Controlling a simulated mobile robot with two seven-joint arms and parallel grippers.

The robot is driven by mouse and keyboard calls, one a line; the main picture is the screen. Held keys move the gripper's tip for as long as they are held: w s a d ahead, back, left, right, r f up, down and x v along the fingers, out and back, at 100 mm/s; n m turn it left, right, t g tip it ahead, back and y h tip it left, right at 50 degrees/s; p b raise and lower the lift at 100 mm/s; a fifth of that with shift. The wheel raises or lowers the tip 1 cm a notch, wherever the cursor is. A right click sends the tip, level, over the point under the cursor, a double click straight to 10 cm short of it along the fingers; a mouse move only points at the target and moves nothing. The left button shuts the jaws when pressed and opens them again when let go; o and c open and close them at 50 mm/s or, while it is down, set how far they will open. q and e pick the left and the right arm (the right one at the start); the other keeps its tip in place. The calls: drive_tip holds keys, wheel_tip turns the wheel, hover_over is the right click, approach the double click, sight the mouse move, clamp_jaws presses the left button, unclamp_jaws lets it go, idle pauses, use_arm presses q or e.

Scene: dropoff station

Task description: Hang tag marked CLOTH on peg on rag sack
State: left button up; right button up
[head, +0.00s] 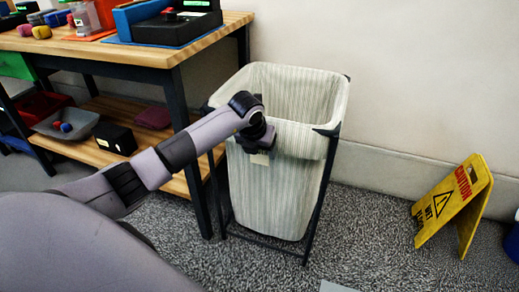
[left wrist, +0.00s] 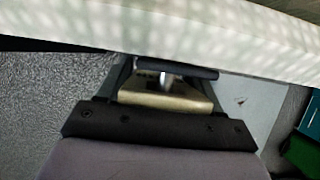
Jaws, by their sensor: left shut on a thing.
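The rag sack (head: 275,195) is a striped, cream cloth bag in a dark frame, standing upright on the floor. My left gripper (head: 261,146) is at its front side, just below the folded rim, and is shut on a small beige tag (head: 260,158). In the left wrist view the tag (left wrist: 165,101) shows as a tan piece in my gripper, close to the pale sack cloth (left wrist: 200,35). A short metallic pin, perhaps the peg (left wrist: 168,80), shows beside the tag's far edge. I cannot tell whether the tag is around it. No lettering on the tag is readable.
A wooden workbench (head: 140,48) with a lower shelf stands left of the sack, close to my arm. A yellow caution sign (head: 452,203) stands on the carpet at right. The wall (head: 420,80) is behind. Carpet between sack and sign is clear.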

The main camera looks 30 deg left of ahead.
drive_tip(key=shift+f, duration=0.1)
use_arm(q)
drive_tip(key=o, duration=1.2)
drive_tip(key=shift+a, duration=0.1)
drive_tip(key=shift+r, duration=0.2)
drive_tip(key=p+v, duration=0.2)
drive_tip(key=v, duration=0.4)
drive_tip(key=shift+s+r, duration=0.3)
drive_tip(key=shift+s, duration=0.1)
use_arm(e)
drive_tip(key=shift+s+d+f+h, duration=0.15)
drive_tip(key=shift+s+d+h, duration=0.2)
drive_tip(key=shift+d, duration=0.4)
